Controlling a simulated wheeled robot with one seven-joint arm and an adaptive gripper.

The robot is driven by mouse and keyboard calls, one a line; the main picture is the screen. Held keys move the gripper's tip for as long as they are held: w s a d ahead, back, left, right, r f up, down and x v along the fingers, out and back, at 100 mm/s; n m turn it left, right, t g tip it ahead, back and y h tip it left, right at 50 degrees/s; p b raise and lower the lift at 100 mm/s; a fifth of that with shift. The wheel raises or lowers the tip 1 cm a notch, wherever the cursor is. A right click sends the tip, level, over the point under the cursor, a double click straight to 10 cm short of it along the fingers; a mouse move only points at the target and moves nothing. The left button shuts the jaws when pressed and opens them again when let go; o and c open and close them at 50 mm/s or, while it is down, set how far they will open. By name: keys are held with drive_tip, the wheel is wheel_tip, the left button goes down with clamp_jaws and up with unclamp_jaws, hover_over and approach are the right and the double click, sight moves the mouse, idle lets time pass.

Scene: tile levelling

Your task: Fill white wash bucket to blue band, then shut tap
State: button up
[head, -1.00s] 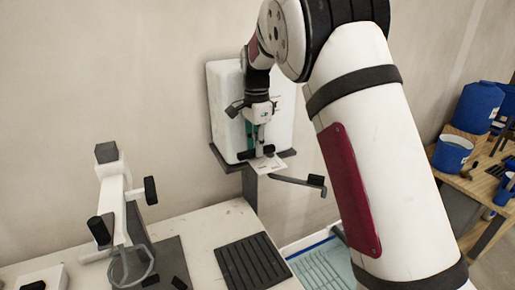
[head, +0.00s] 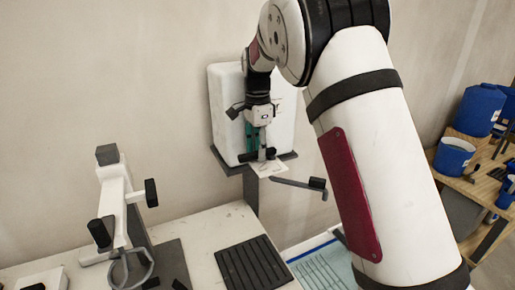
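A white tank (head: 226,112) stands on a dark bracket against the wall. My gripper (head: 262,152) points down in front of the tank's lower part. Dark parts show at its tips, and I cannot tell fingers from tap there, or whether it holds anything. A thin dark lever or arm (head: 297,184) with a black end reaches right below it. At the bottom edge, a pale open container with a blue line along its inner wall (head: 312,250) and a ribbed pale-blue inside is partly in view. It may be the wash bucket. My arm hides its right part. No water stream is discernible.
A white bench (head: 205,228) holds a black ribbed mat (head: 252,263) and a white-and-grey stand (head: 118,205) with black knobs. At right, a wooden table (head: 470,187) carries a blue bucket (head: 455,155) and a blue drum (head: 479,108).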

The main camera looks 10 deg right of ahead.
sight(257, 152)
wheel_tip(257, 152, up, 12)
idle(0.6)
drive_tip(key=s+d+r+n+t, duration=0.1)
drive_tip(key=s+r+n, duration=0.25)
drive_tip(key=s, duration=0.55)
drive_tip(key=s+d+r+n+t, duration=0.15)
drive_tip(key=s+n, duration=0.25)
drive_tip(key=s, duration=0.5)
drive_tip(key=s+f+n+t, duration=0.1)
drive_tip(key=s+f+n, duration=0.3)
drive_tip(key=s, duration=0.5)
drive_tip(key=s+f+n+t, duration=0.1)
drive_tip(key=s+f+n, duration=0.3)
drive_tip(key=s, duration=0.6)
drive_tip(key=shift+t, duration=0.35)
